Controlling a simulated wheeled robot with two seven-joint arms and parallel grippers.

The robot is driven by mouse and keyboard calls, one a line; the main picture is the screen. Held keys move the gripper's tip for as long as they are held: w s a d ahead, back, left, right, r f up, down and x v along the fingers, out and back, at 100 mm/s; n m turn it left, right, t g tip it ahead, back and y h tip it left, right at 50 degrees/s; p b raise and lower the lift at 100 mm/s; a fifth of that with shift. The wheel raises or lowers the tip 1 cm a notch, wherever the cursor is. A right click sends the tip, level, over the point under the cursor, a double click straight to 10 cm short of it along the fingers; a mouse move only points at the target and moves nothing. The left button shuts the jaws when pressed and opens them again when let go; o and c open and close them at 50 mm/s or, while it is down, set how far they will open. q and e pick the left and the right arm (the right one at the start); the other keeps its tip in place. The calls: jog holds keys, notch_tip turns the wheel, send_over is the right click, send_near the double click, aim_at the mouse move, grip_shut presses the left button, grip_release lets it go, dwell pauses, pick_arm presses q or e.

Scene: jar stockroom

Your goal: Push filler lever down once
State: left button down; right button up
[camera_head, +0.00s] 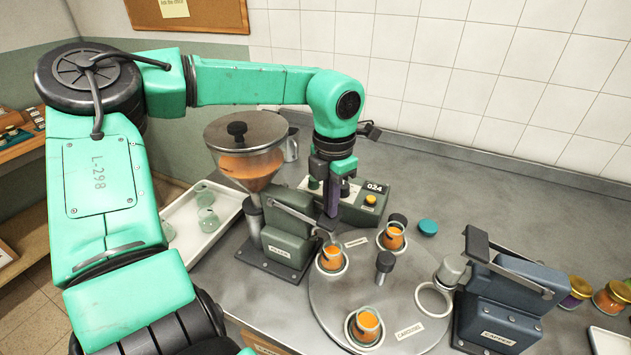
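My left gripper (331,208) points down just behind and above the lever's right end. Its dark fingers look closed together and hold nothing visible. I cannot tell whether they touch the lever. A jar with orange filling (331,259) stands on the carousel (400,290) near the filler's front. My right gripper is not in view.
More orange jars stand on the carousel at the back (393,238) and front (366,324); an empty ring (433,300) is at right. The capper (505,300) stands further right. A control box (364,205) is behind the gripper. A white tray (205,240) holds empty jars.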

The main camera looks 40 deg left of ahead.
pick_arm(q)
jog(key=shift+r+p, duration=2)
jog(key=shift+r, duration=1.15)
notch_tip(320, 180, up, 5)
jog(key=p, duration=0.3)
jog(key=shift+p, duration=0.3)
